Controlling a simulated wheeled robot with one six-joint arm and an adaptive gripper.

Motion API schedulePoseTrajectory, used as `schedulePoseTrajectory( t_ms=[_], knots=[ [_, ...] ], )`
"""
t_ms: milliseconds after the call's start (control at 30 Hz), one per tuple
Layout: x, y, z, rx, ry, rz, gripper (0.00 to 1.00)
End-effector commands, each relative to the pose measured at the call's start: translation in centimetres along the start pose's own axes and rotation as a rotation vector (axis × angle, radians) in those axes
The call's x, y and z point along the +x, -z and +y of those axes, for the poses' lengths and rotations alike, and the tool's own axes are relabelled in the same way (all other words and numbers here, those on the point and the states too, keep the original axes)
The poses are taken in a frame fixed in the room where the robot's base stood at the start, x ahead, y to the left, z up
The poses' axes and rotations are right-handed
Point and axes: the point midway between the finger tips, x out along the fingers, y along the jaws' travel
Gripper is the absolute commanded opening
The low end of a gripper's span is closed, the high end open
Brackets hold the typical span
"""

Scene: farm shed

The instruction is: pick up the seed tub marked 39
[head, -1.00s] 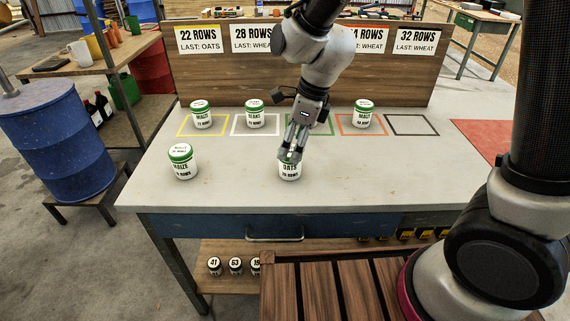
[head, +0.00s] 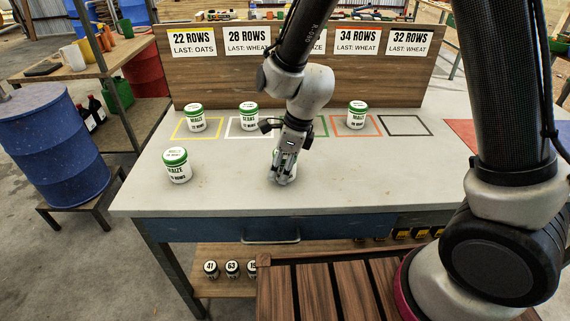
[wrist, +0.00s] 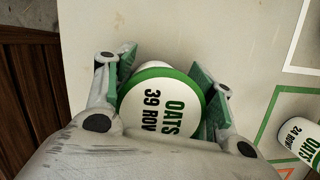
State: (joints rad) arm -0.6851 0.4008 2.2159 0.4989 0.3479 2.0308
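The seed tub marked 39 (wrist: 152,105) is a white tub with a green-rimmed lid reading OATS, 39 ROWS, in the wrist view. It stands on the grey bench top. My gripper (wrist: 165,85) has its green-padded fingers on either side of the tub, close to its sides. The fingers look open; any contact is hard to make out. In the head view my gripper (head: 283,179) is down at the bench, hiding most of the tub.
A maize tub (head: 177,166) stands at the bench's left. Other tubs stand in the yellow (head: 194,117), white (head: 249,116) and orange (head: 356,115) squares. The black square (head: 405,126) is empty. A signed wooden board (head: 215,85) rises behind.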

Motion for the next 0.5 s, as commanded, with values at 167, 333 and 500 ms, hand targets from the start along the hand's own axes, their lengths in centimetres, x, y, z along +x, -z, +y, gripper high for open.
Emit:
schedulePoseTrajectory(
  t_ms=[167,333,500],
  knots=[
    [-0.01,0.00,-0.01,0.000,0.000,0.000,0.25],
    [-0.02,-0.01,-0.02,0.000,0.000,0.000,0.25],
    [-0.84,-0.31,-0.03,0.000,0.001,-0.003,0.25]
  ],
)
